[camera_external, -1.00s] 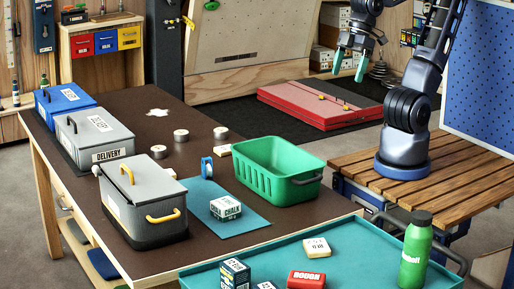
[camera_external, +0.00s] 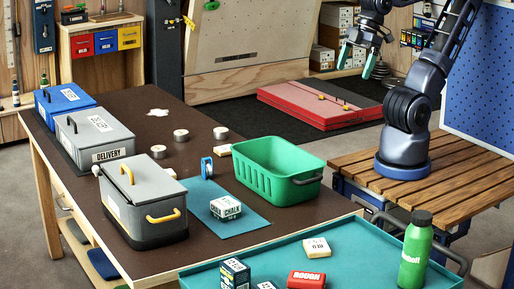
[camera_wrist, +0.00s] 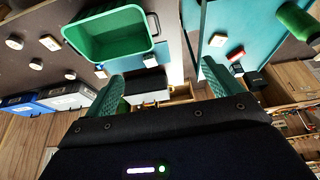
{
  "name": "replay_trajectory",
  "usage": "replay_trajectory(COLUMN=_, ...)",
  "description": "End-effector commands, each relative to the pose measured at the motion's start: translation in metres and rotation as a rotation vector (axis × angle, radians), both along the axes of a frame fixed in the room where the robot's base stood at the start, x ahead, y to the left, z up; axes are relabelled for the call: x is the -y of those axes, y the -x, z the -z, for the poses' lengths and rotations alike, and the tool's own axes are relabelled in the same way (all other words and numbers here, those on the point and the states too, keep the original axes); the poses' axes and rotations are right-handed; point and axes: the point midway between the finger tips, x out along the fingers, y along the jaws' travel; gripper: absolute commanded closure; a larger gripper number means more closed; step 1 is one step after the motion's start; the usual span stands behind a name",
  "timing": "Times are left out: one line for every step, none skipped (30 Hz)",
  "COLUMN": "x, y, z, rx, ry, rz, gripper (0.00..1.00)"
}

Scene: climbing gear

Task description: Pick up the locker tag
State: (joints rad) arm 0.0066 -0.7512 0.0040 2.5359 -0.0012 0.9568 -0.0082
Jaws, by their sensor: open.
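My gripper (camera_external: 357,60) is open and empty, raised in the air at the upper right, well beyond the table and tray. In the wrist view its two green fingers (camera_wrist: 166,85) stand apart with nothing between them. I cannot read any piece as the locker tag for certain. A flat cream piece with dark lettering (camera_external: 316,247) lies on the teal tray; it also shows in the wrist view (camera_wrist: 218,40). My gripper touches none of these.
The green crate (camera_external: 243,172) looks empty on the brown table (camera_external: 128,103). The teal tray (camera_external: 345,236) also holds a red box (camera_external: 306,280), a dark box (camera_external: 235,274) and a green bottle (camera_external: 415,252). Grey and blue lidded bins line the table's left side.

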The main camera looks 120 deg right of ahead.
Motion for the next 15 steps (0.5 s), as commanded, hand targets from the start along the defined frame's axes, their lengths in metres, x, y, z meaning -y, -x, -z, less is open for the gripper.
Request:
replay_trajectory(x=0.002, y=-0.003, z=0.001, rx=-0.004, ry=0.009, rz=-0.003, gripper=0.09)
replay_trajectory(x=0.005, y=-0.005, z=0.001, rx=-0.006, ry=0.018, rz=-0.006, gripper=0.09)
replay_trajectory(x=0.009, y=-0.010, z=0.002, rx=-0.011, ry=0.036, rz=-0.015, gripper=0.09)
replay_trajectory(x=0.013, y=-0.015, z=0.003, rx=-0.015, ry=0.052, rz=-0.022, gripper=0.09)
replay_trajectory(x=0.018, y=-0.020, z=0.003, rx=-0.020, ry=0.070, rz=-0.032, gripper=0.09)
replay_trajectory(x=0.025, y=-0.027, z=0.005, rx=-0.030, ry=0.099, rz=-0.048, gripper=0.09)
replay_trajectory(x=0.032, y=-0.033, z=0.006, rx=-0.037, ry=0.121, rz=-0.060, gripper=0.09)
replay_trajectory(x=0.038, y=-0.039, z=0.008, rx=-0.045, ry=0.145, rz=-0.077, gripper=0.09)
replay_trajectory(x=0.047, y=-0.046, z=0.010, rx=-0.058, ry=0.175, rz=-0.097, gripper=0.09)
replay_trajectory(x=0.054, y=-0.052, z=0.012, rx=-0.068, ry=0.199, rz=-0.114, gripper=0.09)
replay_trajectory(x=0.061, y=-0.058, z=0.014, rx=-0.076, ry=0.221, rz=-0.130, gripper=0.09)
replay_trajectory(x=0.070, y=-0.065, z=0.016, rx=-0.091, ry=0.250, rz=-0.154, gripper=0.09)
replay_trajectory(x=0.077, y=-0.070, z=0.019, rx=-0.103, ry=0.271, rz=-0.171, gripper=0.09)
replay_trajectory(x=0.085, y=-0.076, z=0.021, rx=-0.113, ry=0.293, rz=-0.189, gripper=0.09)
replay_trajectory(x=0.094, y=-0.082, z=0.024, rx=-0.130, ry=0.318, rz=-0.213, gripper=0.09)
